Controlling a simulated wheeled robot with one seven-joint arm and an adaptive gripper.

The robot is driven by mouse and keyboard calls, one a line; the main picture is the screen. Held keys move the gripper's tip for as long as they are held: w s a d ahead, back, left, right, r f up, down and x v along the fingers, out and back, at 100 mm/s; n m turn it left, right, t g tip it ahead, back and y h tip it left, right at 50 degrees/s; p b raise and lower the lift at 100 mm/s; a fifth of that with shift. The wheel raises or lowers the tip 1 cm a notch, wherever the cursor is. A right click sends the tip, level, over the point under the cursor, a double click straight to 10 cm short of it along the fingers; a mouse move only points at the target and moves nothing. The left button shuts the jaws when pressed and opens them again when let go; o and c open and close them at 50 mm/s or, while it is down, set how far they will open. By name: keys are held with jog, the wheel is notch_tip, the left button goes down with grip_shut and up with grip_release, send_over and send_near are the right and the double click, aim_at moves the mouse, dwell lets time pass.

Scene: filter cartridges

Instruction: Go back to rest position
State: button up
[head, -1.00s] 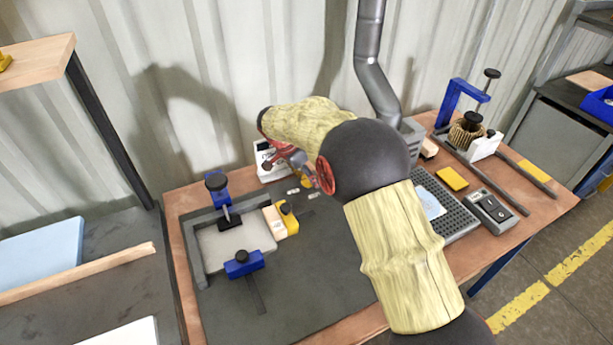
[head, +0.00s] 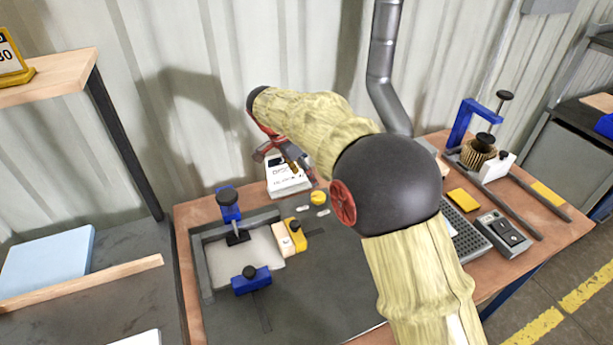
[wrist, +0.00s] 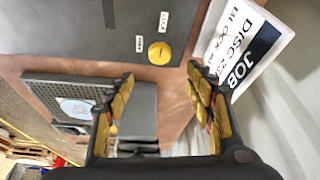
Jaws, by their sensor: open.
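A yellow round knob (wrist: 159,52) and two small labels lie on the dark mat beyond the fingers. A pleated filter cartridge (head: 478,153) sits in a blue-framed clamp (head: 463,122) at the right of the bench. My arm hides part of the bench's middle.
A grey plate (head: 243,252) is held in a corner fixture with blue clamps (head: 251,281). A grey duct (head: 385,70) comes down behind my arm. A grid tray (head: 463,232) and a control box (head: 503,234) stand at the right. A shelf (head: 45,80) juts out at upper left.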

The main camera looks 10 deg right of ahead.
dwell(0.4)
jog(key=s+a+f+n+y, duration=0.1)
jog(key=s+f+n+y, duration=0.15)
jog(key=s+n, duration=0.7)
jog(key=s+d+r+n+t, duration=0.1)
jog(key=s+d+r, duration=0.1)
jog(key=s, duration=0.7)
jog(key=s+d+r+n+t+y, duration=0.1)
jog(key=s+r, duration=0.3)
jog(key=s, duration=0.5)
jog(key=s+d+r+n+t, duration=0.2)
jog(key=s+r, duration=0.2)
jog(key=s, duration=0.6)
jog(key=shift+d, duration=0.35)
jog(key=shift+y, duration=0.25)
